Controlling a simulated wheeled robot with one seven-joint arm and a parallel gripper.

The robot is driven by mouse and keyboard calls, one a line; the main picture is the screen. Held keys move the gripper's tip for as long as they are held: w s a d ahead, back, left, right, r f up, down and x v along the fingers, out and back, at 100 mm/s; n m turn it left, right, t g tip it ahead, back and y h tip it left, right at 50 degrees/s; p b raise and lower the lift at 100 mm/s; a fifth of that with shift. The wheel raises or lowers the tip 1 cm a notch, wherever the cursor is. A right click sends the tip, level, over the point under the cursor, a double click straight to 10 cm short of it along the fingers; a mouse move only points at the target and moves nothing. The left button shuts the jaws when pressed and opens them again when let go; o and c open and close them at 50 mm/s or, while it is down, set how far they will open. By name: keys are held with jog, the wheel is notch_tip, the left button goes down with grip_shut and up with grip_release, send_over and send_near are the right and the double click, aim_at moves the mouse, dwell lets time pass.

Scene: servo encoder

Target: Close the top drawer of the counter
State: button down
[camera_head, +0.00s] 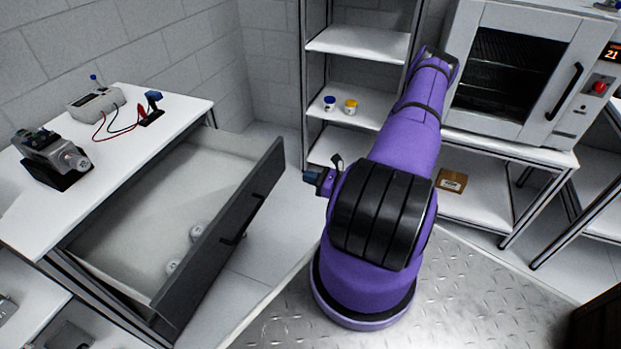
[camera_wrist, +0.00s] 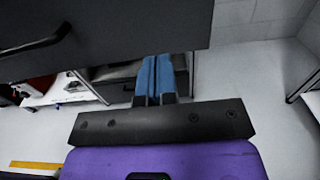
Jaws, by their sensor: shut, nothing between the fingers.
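The counter (camera_head: 165,128) has a white top and stands at the left in the head view. Its top drawer (camera_head: 150,215) is pulled far out, with a pale interior and a dark front panel (camera_head: 205,265). A black bar handle (camera_head: 240,233) is on the panel's outer face. The dark panel (camera_wrist: 130,25) fills the upper wrist view, with its handle (camera_wrist: 38,42) at left. My gripper (camera_head: 313,178) is shut and empty, just right of the panel's far end. Its blue fingers (camera_wrist: 153,75) point towards the panel's edge in the wrist view; I cannot tell whether they touch.
Small white round items (camera_head: 197,231) lie in the drawer. A meter (camera_head: 97,103) and a grey device (camera_head: 52,157) stand on the counter. A shelf (camera_head: 357,43) with two small jars and an oven (camera_head: 520,70) stand behind my arm. Floor in front of the drawer is clear.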

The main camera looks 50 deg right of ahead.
aim_at(275, 168)
jog(key=x, duration=1)
jog(key=shift+w+a, duration=0.1)
jog(key=shift+w, duration=0.15)
